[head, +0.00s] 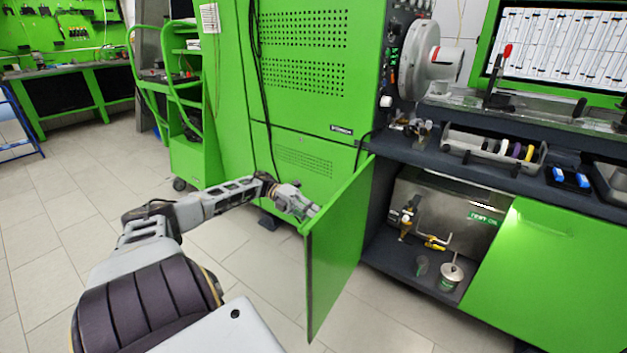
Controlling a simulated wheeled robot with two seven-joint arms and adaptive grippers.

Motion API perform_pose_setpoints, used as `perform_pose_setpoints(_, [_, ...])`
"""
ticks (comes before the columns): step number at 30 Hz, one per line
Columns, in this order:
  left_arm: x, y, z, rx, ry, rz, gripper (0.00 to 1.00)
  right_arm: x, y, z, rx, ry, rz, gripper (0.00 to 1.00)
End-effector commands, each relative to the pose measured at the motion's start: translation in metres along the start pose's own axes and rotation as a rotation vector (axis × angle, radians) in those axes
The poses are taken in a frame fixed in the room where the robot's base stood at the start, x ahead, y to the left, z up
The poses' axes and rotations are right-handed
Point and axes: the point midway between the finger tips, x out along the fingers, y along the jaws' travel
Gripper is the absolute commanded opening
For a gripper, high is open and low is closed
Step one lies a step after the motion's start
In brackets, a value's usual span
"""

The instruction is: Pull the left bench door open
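The left bench door (338,240) is green and stands swung well out from the bench, its free edge toward me. My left gripper (312,212) is at the top of the door's free edge, on the door's left side. The fingertips meet or overlap the door's upper corner, and I cannot tell whether they grip it. The open cabinet (405,262) behind the door shows its inside. My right gripper is not in view.
Inside the cabinet are yellow fittings (435,243) and a metal can (451,272). The right bench door (545,275) is closed. A tall green machine cabinet (305,90) stands behind my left arm. The tiled floor (250,265) around the door is clear.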

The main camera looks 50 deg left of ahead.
Motion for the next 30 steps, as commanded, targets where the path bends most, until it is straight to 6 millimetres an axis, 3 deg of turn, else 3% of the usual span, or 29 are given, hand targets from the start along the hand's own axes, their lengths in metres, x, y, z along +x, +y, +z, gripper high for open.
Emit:
perform_pose_setpoints(9, [-0.0006,-0.0001,0.0011,0.0,-0.004,0.002,0.0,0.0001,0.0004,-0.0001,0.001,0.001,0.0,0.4])
perform_pose_setpoints(10, [-0.0006,-0.0001,0.0011,0.0,-0.004,0.002,0.14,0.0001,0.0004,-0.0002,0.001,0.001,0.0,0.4])
perform_pose_setpoints(15, [-0.0004,-0.0001,0.0007,0.0,-0.003,0.001,0.34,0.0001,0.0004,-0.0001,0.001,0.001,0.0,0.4])
perform_pose_setpoints(30, [-0.006,0.0,0.0008,0.0,-0.002,0.001,0.34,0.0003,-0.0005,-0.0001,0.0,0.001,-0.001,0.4])
